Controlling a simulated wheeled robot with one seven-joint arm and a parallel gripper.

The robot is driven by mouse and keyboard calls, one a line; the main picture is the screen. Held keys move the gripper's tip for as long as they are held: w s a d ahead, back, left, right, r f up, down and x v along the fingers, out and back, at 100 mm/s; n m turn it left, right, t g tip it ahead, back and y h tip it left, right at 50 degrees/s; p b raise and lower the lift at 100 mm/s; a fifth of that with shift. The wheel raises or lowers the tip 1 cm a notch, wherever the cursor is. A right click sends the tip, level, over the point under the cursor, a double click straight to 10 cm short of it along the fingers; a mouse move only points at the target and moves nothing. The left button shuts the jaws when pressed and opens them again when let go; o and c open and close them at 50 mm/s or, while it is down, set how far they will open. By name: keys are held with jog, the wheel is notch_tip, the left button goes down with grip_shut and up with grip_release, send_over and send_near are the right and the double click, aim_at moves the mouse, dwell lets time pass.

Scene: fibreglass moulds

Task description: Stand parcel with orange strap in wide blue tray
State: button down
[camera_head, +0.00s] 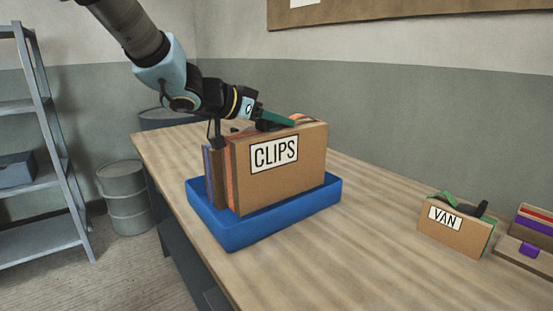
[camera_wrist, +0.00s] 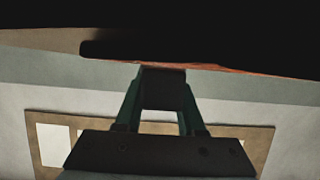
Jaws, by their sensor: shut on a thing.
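The parcel with the orange strap (camera_head: 300,165) is a brown box labelled CLIPS, upright in the wide blue tray (camera_head: 255,226). Orange shows along its left edge and top. My gripper (camera_head: 272,121) comes from the upper left and is shut at a black part on top of the parcel; the exact grip is partly hidden. In the wrist view, the gripper fingers (camera_wrist: 162,90) reach a dark shape with an orange edge. Whether the parcel's base rests on the tray floor is hidden by the front rim.
Several thin upright items (camera_head: 213,178) stand behind the parcel at the tray's left. A VAN parcel (camera_head: 455,232) with a green strap stands on the table (camera_head: 350,262) at right, near a purple-banded parcel (camera_head: 533,240). A grey shelf (camera_head: 40,190) and drum (camera_head: 127,200) stand at left.

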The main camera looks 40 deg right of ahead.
aim_at(278, 142)
jog(key=shift+f+b, duration=0.45)
jog(key=shift+f, duration=2.2)
jog(key=c, duration=0.5)
grip_release()
jog(key=shift+f, duration=0.1)
